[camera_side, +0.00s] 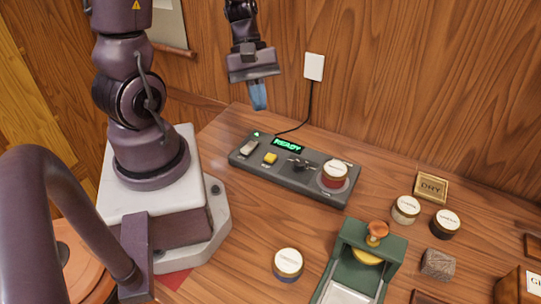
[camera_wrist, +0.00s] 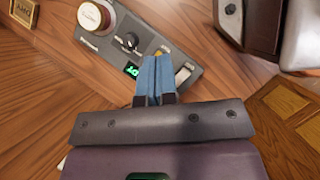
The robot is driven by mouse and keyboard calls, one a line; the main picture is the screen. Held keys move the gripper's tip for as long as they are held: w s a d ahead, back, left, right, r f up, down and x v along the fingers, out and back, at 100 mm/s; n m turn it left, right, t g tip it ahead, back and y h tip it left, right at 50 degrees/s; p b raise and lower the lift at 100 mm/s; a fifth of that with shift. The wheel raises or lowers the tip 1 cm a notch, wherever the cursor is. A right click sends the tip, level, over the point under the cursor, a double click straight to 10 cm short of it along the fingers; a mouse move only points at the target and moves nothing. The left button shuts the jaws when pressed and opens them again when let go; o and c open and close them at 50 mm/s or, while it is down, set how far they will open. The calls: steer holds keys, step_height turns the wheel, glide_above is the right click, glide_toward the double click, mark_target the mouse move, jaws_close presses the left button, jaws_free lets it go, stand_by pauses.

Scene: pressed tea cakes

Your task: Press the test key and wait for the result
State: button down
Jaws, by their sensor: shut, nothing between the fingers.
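A dark grey test device (camera_side: 290,173) lies on the wooden table, and its green display (camera_side: 288,145) reads READY. On its top are a yellow key (camera_side: 270,158), a pale grey switch or key (camera_side: 249,147) and a black knob (camera_side: 299,164). A red jar with a pale lid (camera_side: 335,173) stands on the device's right end; its lid also shows in the wrist view (camera_wrist: 90,16). My gripper (camera_side: 258,106) is shut and empty, with blue fingertips, in the air above the device's left end. In the wrist view the fingers (camera_wrist: 156,65) cover most of the yellow key.
A cable runs from the device to a wall socket (camera_side: 314,66). A green press (camera_side: 372,247) and a jar with a blue band (camera_side: 287,264) stand in front. Two more jars (camera_side: 405,209), (camera_side: 445,223) stand near a DRY sign (camera_side: 431,187) and a grey block (camera_side: 438,264).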

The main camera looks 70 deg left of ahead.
mark_target(272, 155)
steer(key=w+f+n+t, duration=0.1)
steer(key=n, duration=0.3)
steer(key=w+a+f+n+t+h, duration=0.1)
steer(key=n, duration=0.4)
steer(key=w+f+n+t+h, duration=0.1)
steer(key=f+n, duration=0.1)
steer(key=n, duration=0.3)
steer(key=shift+w+a+t, duration=0.1)
steer(key=shift+a+t, duration=0.15)
steer(key=shift+t, duration=0.05)
steer(key=shift+f, duration=4.45)
steer(key=shift+f, duration=0.1)
steer(key=shift+f, duration=0.3)
